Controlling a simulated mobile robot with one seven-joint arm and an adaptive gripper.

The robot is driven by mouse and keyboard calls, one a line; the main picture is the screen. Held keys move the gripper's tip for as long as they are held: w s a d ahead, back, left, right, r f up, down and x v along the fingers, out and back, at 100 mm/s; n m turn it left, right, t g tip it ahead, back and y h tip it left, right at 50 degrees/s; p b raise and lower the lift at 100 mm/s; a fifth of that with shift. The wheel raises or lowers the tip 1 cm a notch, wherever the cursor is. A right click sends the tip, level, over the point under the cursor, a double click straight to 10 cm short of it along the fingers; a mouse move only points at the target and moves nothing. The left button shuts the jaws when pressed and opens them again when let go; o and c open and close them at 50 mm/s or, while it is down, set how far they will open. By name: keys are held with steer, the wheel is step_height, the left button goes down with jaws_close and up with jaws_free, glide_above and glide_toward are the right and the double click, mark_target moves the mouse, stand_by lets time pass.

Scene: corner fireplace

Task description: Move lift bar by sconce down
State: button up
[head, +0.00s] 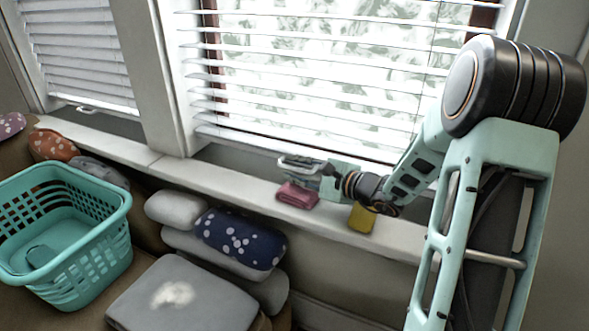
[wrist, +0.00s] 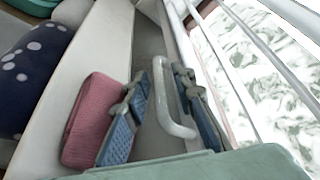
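A white lift bar (wrist: 168,105), shaped like a handle, shows in the wrist view along the bottom of the window blind. My gripper (wrist: 160,82) is open, with one blue-padded finger on each side of the bar. The bar lies between the fingers, and a gap shows on the left side; I cannot tell whether the right finger touches it. No sconce is in view.
A pink folded cloth (head: 297,195) lies on the sill (head: 250,190) close to my gripper, also beside the left finger in the wrist view (wrist: 88,120). A yellow object (head: 362,218) is on the sill under my wrist. Cushions (head: 240,238) and a teal basket (head: 65,235) stand left.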

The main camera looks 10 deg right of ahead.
mark_target(295, 48)
step_height(295, 48, up, 30)
steer(key=p, duration=3)
steer(key=shift+r, duration=0.15)
steer(key=p+v, duration=0.1)
steer(key=v, duration=1.1)
steer(key=shift+s+p, duration=0.2)
steer(key=shift+p, duration=0.1)
steer(key=shift+b, duration=0.3)
